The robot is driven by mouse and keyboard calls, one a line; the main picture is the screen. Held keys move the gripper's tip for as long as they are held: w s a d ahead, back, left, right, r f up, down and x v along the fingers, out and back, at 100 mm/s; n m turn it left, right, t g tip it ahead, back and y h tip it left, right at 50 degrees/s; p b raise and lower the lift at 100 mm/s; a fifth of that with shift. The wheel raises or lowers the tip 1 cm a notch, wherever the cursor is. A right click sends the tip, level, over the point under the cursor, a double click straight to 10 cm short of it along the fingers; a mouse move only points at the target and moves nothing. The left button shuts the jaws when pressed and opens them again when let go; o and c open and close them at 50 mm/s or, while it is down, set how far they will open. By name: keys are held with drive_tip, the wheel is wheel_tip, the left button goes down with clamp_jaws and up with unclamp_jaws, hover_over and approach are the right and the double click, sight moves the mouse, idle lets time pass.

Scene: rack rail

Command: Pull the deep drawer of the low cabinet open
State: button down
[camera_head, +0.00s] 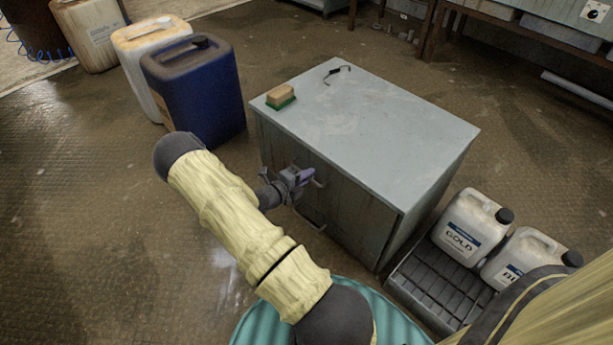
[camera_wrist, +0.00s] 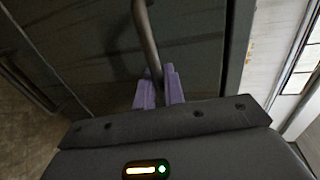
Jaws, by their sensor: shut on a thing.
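The low cabinet (camera_head: 385,118) is a grey-blue box with a pale worn top, standing on the floor in the middle of the head view. Its front faces my arm, and the drawer front (camera_head: 350,205) looks flush with the body. My gripper (camera_head: 304,177) is at the upper part of that front. In the wrist view, its purple fingers (camera_wrist: 159,90) are shut on a thin metal bar handle (camera_wrist: 147,35) across a dark panel (camera_wrist: 195,50). A second, lower handle (camera_head: 310,219) shows below the gripper. My wrist and arm hide part of the front.
A sponge (camera_head: 280,96) and a small black item (camera_head: 337,73) lie on the cabinet top. A blue canister (camera_head: 195,90) and pale canisters (camera_head: 150,35) stand left. Labelled jugs (camera_head: 470,228) sit on a black tray (camera_head: 430,288) at right. A teal drum (camera_head: 395,318) is near.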

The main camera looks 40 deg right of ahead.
drive_tip(key=f+p+v, duration=0.3)
drive_tip(key=p+v, duration=0.1)
drive_tip(key=v, duration=1.1)
drive_tip(key=a+f+p+v, duration=0.1)
drive_tip(key=f+p+v, duration=0.2)
drive_tip(key=v, duration=1.2)
drive_tip(key=shift+a+p, duration=0.35)
drive_tip(key=shift+p, duration=0.3)
drive_tip(key=shift+f, duration=0.15)
drive_tip(key=c, duration=1.6)
unclamp_jaws()
drive_tip(key=shift+w+d, duration=0.1)
drive_tip(key=p+v, duration=0.2)
drive_tip(key=v, duration=1.5)
drive_tip(key=shift+w+a+p, duration=0.1)
drive_tip(key=shift+a+p, duration=0.2)
